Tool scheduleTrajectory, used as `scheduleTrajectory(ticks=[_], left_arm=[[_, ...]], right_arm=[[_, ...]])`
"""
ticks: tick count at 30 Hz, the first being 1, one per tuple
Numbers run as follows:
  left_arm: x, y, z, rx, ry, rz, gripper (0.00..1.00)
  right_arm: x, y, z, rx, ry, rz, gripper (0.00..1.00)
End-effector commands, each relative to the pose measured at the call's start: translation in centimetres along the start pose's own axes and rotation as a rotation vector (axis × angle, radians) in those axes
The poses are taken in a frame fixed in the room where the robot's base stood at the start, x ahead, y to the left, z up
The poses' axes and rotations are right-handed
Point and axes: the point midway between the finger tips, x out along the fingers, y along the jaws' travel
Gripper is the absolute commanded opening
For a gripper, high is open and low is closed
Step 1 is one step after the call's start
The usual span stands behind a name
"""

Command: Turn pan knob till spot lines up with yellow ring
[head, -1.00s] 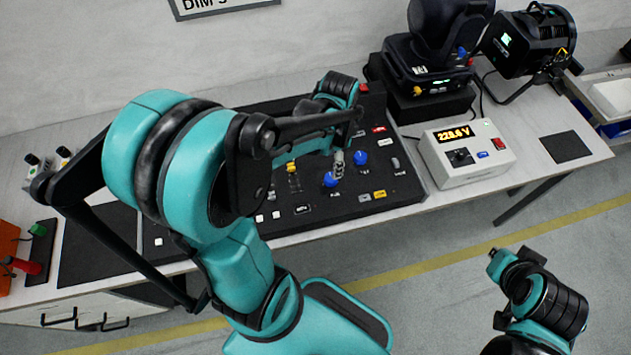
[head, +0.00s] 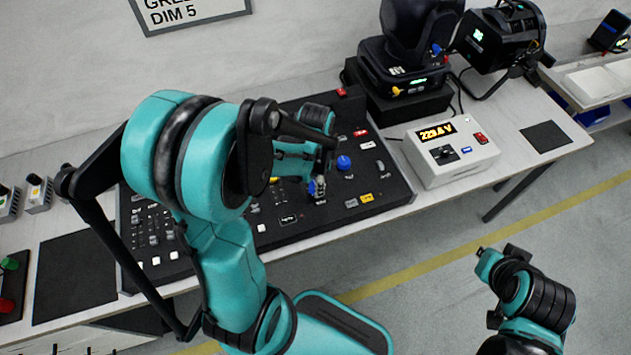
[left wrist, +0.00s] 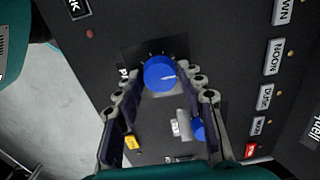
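The pan knob is the blue knob (left wrist: 159,72) beside a label starting with "P"; it has a pale pointer mark and tick marks around it. My left gripper (left wrist: 161,78) is open, with one finger on each side of this knob; I cannot tell whether they touch it. In the head view my left gripper (head: 319,192) is over the left blue knob (head: 311,186), mostly hiding it. My right gripper (head: 484,258) hangs in front of the table, its fingers unclear. No light spot or yellow ring shows.
A second blue knob (head: 344,162) sits right of the pan knob on the black console (head: 400,190). A white voltage box (head: 455,170), a moving-head light (head: 405,75) and a black lamp (head: 500,35) stand at the right. A framed sign (head: 190,12) hangs on the wall.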

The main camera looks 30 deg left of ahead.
Motion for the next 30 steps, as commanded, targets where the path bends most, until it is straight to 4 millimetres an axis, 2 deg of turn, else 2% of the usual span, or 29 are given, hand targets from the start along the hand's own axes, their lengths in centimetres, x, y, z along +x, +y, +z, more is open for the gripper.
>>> scheduleTrajectory(ticks=[1, 3, 16, 30], left_arm=[[0.0, 0.0, 0.0, 0.0, 0.0, 0.0, 0.19], [0.0, 0.0, 0.0, 0.0, 0.0, 0.0, 0.06], [0.02, 0.01, 0.0, -0.073, 0.0, 0.0, 0.06], [0.03, 0.01, 0.01, -0.434, 0.0, 0.0, 0.06]], right_arm=[[0.0, 0.0, 0.0, 0.0, 0.0, 0.0, 0.0], [0.0, 0.0, 0.0, 0.0, 0.0, 0.0, 0.0], [0.06, 0.0, 0.04, 0.0, 0.0, 0.0, 0.0], [0.23, 0.0, 0.16, 0.0, 0.0, 0.0, 0.0]])
